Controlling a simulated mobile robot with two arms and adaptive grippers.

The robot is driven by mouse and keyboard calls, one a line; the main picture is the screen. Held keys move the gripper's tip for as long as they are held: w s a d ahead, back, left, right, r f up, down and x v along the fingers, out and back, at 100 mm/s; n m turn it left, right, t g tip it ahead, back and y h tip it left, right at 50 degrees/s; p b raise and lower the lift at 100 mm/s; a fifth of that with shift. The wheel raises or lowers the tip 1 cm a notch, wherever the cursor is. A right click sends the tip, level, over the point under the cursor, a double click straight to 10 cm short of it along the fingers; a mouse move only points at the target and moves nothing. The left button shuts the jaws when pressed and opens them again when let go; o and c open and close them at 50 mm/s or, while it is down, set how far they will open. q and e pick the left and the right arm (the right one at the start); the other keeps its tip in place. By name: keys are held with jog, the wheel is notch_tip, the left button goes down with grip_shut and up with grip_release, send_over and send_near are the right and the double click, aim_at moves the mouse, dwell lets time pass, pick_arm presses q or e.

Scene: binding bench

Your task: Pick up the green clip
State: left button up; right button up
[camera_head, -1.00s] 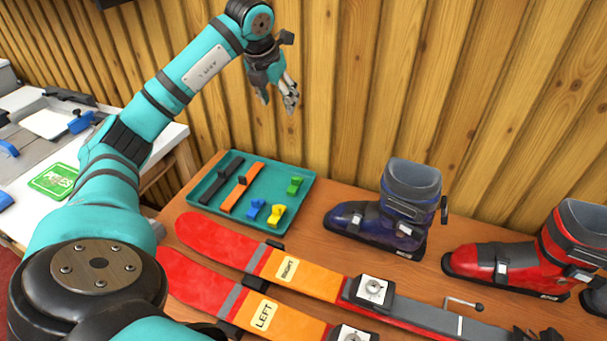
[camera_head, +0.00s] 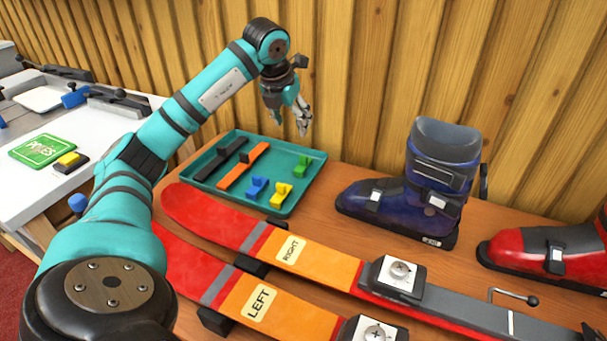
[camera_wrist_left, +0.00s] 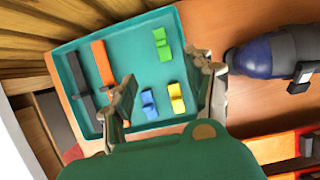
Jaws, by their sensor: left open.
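The green clip (camera_head: 302,167) lies in the right part of a teal tray (camera_head: 318,158) on the wooden bench. In the left wrist view the green clip (camera_wrist_left: 161,43) lies toward the tray's far side, beyond my fingertips. My left gripper (camera_head: 290,132) is open and empty, above the tray's far edge. In the left wrist view its two fingers (camera_wrist_left: 165,95) stand apart, with a blue clip (camera_wrist_left: 148,104) and a yellow clip (camera_wrist_left: 176,97) showing between them. The right gripper is not in view.
The tray also holds a black bar (camera_head: 221,158) and an orange bar (camera_head: 243,166). Red-orange skis (camera_head: 215,215) lie in front. A dark blue boot (camera_head: 400,208) stands to the right, with a red boot (camera_head: 535,252) beyond it. A wooden wall rises behind.

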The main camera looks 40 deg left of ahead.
aim_at(303, 157)
pick_arm(q)
jog(key=b+x, duration=0.1)
jog(key=x, duration=1)
jog(key=shift+f, duration=0.1)
jog(key=shift+b+x, duration=0.6)
jog(key=shift+x, duration=2.25)
jog(key=shift+d, duration=0.2)
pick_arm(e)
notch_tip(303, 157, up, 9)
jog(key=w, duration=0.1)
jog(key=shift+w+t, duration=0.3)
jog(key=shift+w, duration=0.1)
pick_arm(q)
jog(key=shift+c, duration=0.4)
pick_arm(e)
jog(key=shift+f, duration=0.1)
pick_arm(q)
grip_shut()
